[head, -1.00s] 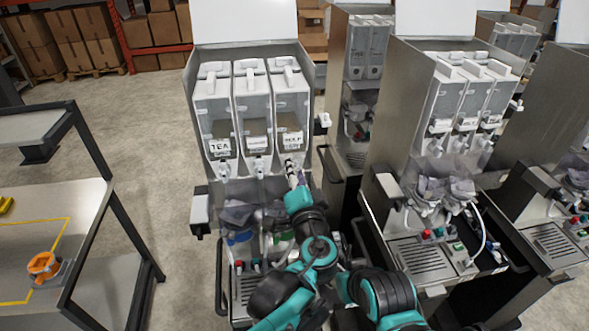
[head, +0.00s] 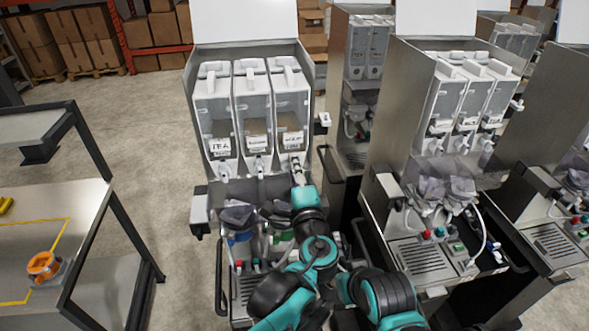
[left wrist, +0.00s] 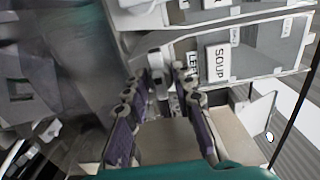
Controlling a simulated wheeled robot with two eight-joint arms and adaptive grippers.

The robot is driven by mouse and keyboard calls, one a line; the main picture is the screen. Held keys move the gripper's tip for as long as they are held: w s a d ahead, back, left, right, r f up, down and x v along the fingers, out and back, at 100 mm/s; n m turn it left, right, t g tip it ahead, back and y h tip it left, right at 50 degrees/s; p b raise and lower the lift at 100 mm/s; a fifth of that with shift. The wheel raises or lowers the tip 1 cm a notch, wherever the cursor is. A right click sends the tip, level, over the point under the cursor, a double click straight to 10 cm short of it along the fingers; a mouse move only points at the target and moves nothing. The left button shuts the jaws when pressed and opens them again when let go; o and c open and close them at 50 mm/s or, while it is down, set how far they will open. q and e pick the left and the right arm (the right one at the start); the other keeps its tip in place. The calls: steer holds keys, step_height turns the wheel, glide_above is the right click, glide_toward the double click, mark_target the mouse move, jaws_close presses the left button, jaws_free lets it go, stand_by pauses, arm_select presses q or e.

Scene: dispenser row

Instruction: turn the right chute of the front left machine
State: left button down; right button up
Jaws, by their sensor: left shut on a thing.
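The front left machine (head: 199,120) holds three clear canisters side by side, each with a white chute below. The right canister (head: 290,100) carries a label that reads SOUP in the left wrist view (left wrist: 217,63). My left gripper (head: 298,170) is at the right chute (head: 294,160), just below that canister. In the left wrist view its fingers (left wrist: 172,90) are closed around the white chute (left wrist: 160,88), which they partly hide. The middle chute (head: 260,165) and left chute (head: 224,170) are free. My right gripper is out of the picture.
A second machine (head: 405,100) stands close to the right, with more behind it. A table (head: 90,215) with an orange item (head: 43,265) is at the left. Bare floor (head: 160,130) lies between the table and the machine.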

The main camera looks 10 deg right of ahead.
arm_select(q)
steer(key=m, duration=0.4)
steer(key=shift+m, duration=0.3)
steer(key=m, duration=0.4)
steer(key=shift+m, duration=0.3)
steer(key=m, duration=0.4)
steer(key=shift+m, duration=2.1)
steer(key=shift+f, duration=0.1)
steer(key=c, duration=1.6)
jaws_free()
steer(key=shift+s, duration=0.1)
steer(key=s, duration=1.2)
